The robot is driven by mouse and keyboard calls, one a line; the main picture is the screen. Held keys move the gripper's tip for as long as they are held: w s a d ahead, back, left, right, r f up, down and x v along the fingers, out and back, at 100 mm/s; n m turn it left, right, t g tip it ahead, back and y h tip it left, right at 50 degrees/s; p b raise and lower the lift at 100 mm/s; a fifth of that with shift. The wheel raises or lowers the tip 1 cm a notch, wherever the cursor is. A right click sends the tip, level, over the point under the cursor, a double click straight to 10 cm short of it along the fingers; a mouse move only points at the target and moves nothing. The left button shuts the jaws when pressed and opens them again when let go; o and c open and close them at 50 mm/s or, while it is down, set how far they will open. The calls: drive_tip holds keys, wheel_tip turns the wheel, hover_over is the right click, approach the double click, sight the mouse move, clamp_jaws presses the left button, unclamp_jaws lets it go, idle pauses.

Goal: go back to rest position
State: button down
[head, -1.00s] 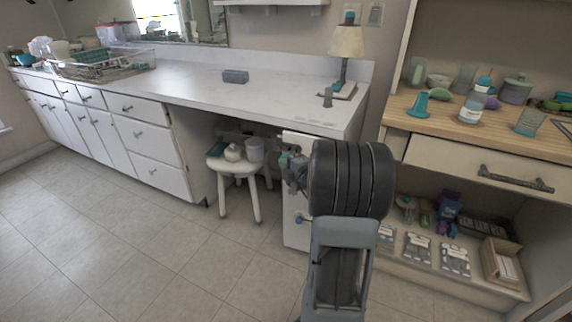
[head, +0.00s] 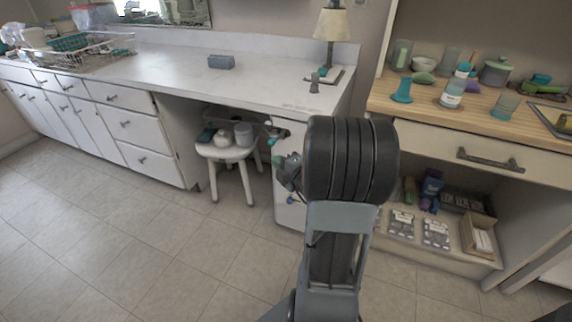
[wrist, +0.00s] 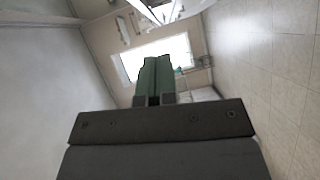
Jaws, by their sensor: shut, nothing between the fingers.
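My arm rises in the middle of the head view, its thick black ribbed part in front of the white cabinet. In the head view only a small part near my wrist shows at its left, and the fingertips cannot be made out. In the wrist view my gripper (wrist: 154,75) shows its two green fingers side by side, pressed together and empty. They point toward a bright window (wrist: 160,55) across the room, clear of any object.
A white stool (head: 228,152) holding cups stands left of my arm, under the white counter (head: 160,75). A wire basket (head: 95,52) sits at the counter's far left. A wooden shelf (head: 430,112) with bottles and bowls is on the right. The tiled floor (head: 140,240) at left is open.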

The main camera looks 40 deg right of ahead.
drive_tip(key=shift+s+a+r+p, duration=0.15)
drive_tip(key=shift+s+p, duration=0.1)
drive_tip(key=shift+s, duration=0.7)
drive_tip(key=shift+s+a+r+p, duration=0.1)
drive_tip(key=shift+s+a+p, duration=0.1)
drive_tip(key=shift+s, duration=0.75)
